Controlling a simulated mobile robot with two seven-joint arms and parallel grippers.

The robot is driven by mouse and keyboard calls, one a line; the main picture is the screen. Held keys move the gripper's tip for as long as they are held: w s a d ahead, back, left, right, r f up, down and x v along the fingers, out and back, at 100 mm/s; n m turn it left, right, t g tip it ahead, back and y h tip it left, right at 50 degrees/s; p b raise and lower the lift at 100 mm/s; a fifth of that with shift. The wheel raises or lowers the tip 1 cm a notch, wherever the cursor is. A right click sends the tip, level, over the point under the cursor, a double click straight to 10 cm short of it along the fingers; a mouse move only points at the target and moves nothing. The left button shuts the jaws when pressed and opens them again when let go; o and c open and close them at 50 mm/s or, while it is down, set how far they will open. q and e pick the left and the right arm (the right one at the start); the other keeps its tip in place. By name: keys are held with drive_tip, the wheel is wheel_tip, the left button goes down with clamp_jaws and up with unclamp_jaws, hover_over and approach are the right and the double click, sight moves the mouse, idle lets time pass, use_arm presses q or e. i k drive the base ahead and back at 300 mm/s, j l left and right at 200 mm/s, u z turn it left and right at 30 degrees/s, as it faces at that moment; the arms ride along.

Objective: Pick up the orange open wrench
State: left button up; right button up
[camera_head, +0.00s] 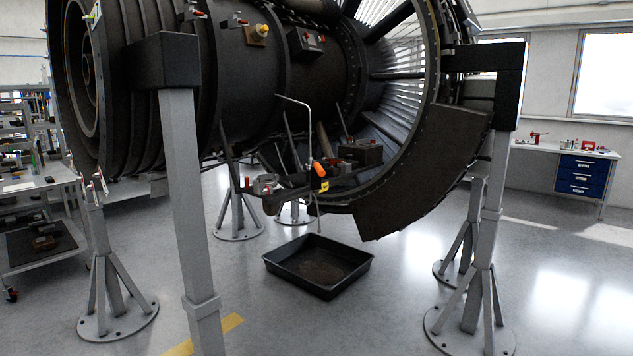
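I cannot make out an orange open wrench for certain. A small orange part (319,169) shows under the engine, beside a yellow tag (324,186), but its shape is too small to tell. Neither of my grippers is in view.
A large turbofan engine (270,70) rests on grey stands (183,200). A black drip tray (318,265) lies on the floor below it. A workbench (545,147) with blue drawers (587,175) stands at right. A tool table (25,185) stands at left. Floor at lower right is partly clear.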

sight(320, 171)
drive_tip(key=i+l+u, duration=0.1)
drive_tip(key=i+l, duration=0.35)
drive_tip(key=i+l+u, duration=0.15)
drive_tip(key=i+l, duration=0.3)
drive_tip(key=i, duration=0.15)
drive_tip(key=i+l+u, duration=0.1)
drive_tip(key=i+l, duration=0.4)
drive_tip(key=i+l+u, duration=0.15)
drive_tip(key=i+l, duration=0.35)
drive_tip(key=i+l+u, duration=0.1)
drive_tip(key=i+l, duration=0.35)
drive_tip(key=l, duration=0.3)
